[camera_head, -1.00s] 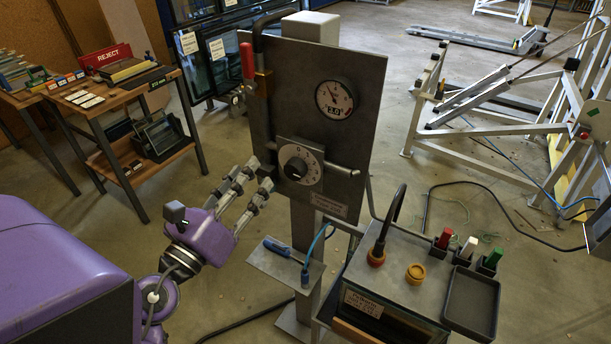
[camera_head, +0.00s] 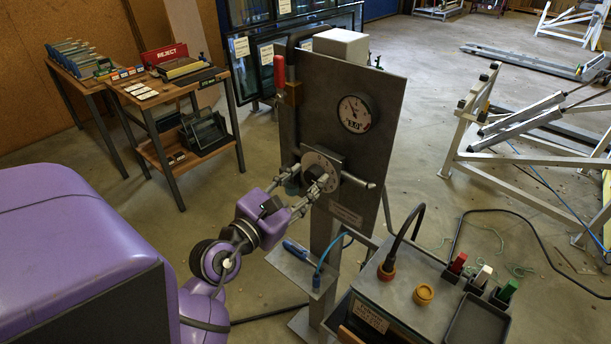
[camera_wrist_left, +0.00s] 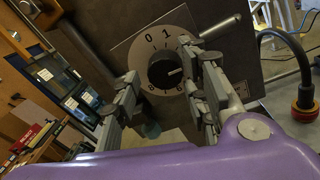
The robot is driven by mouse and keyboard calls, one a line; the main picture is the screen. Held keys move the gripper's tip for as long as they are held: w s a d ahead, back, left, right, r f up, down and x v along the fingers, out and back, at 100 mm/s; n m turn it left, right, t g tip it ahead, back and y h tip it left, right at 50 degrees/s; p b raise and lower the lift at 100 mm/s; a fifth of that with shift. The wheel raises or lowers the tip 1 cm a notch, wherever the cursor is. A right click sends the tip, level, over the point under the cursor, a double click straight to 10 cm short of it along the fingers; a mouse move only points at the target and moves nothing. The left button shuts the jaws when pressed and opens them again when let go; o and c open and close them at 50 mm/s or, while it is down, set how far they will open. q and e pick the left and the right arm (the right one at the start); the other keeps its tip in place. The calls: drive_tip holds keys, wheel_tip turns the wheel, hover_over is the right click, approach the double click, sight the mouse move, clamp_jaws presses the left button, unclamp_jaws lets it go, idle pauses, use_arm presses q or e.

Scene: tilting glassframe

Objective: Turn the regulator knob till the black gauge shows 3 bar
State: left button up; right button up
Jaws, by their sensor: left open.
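The black-rimmed round gauge (camera_head: 354,112) with a white face is on the upper part of the grey upright panel (camera_head: 320,105). Its needle points to the upper left; its small figures are hard to read. The black regulator knob (camera_wrist_left: 166,71) is below it, on a white numbered dial (camera_wrist_left: 150,49). The knob's white mark points right in the left wrist view. My left gripper (camera_head: 306,182) is open in front of the dial, with its fingers on either side of the knob. It also shows in the left wrist view (camera_wrist_left: 160,66); contact cannot be told.
A red-handled lever (camera_head: 279,75) stands at the panel's left edge. A metal rod (camera_head: 358,180) sticks out right of the dial. Below are a small shelf with a blue-handled tool (camera_head: 298,250) and a grey box (camera_head: 405,300) with a black hose and coloured plugs.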

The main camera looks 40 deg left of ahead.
use_arm(q)
drive_tip(key=shift+w+a, duration=0.1)
drive_tip(key=shift+w, duration=0.7)
drive_tip(key=c, duration=1)
drive_tip(key=shift+r+n+p, duration=0.25)
drive_tip(key=shift+n+p, duration=0.05)
drive_tip(key=shift+p, duration=0.35)
drive_tip(key=shift+f, duration=0.15)
drive_tip(key=o, duration=1)
drive_tip(key=shift+a, duration=0.1)
drive_tip(key=shift+f, duration=0.1)
